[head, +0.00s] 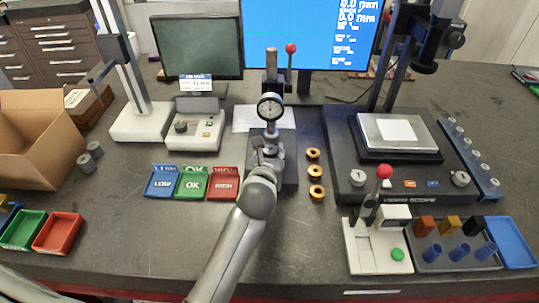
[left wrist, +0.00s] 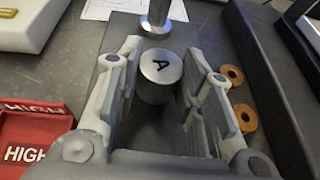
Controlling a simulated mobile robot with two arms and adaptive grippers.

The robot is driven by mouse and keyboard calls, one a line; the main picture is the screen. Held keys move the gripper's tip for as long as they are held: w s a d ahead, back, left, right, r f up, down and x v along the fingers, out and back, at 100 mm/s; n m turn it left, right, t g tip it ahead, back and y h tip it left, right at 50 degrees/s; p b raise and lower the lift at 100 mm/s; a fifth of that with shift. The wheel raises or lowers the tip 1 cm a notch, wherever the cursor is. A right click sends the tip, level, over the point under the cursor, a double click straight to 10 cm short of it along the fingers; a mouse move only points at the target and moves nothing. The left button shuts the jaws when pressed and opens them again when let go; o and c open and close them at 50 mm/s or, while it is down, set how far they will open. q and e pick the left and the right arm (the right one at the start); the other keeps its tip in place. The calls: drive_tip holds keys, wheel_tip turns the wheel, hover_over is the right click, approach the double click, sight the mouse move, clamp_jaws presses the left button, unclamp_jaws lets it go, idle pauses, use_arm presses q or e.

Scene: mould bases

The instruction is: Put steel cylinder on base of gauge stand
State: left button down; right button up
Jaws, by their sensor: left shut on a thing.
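The steel cylinder (left wrist: 160,68), marked with a black A on its top, stands upright between my left gripper's fingertips (left wrist: 162,75) in the left wrist view. The gripper is shut on it. A steel spindle tip (left wrist: 156,22) of the gauge stand is just beyond and above the cylinder. In the head view the dial gauge (head: 270,107) faces me over the stand's dark base (head: 291,172), and my left gripper (head: 268,152) is over this base. The cylinder is hidden there. Whether it touches the base I cannot tell. My right gripper is not in view.
Blue, green and red trays (head: 193,184) lie left of the stand; several orange rings (head: 316,172) lie to its right. Two grey cylinders (head: 88,160) stand near a cardboard box (head: 38,140). A lever device (head: 378,245) stands at the front right.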

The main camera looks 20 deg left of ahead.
use_arm(q)
drive_tip(key=shift+f, duration=0.15)
drive_tip(key=c, duration=1)
unclamp_jaws()
drive_tip(key=shift+s+r, duration=0.1)
drive_tip(key=shift+r, duration=0.1)
drive_tip(key=shift+b+v, duration=1)
drive_tip(key=shift+v, duration=4.95)
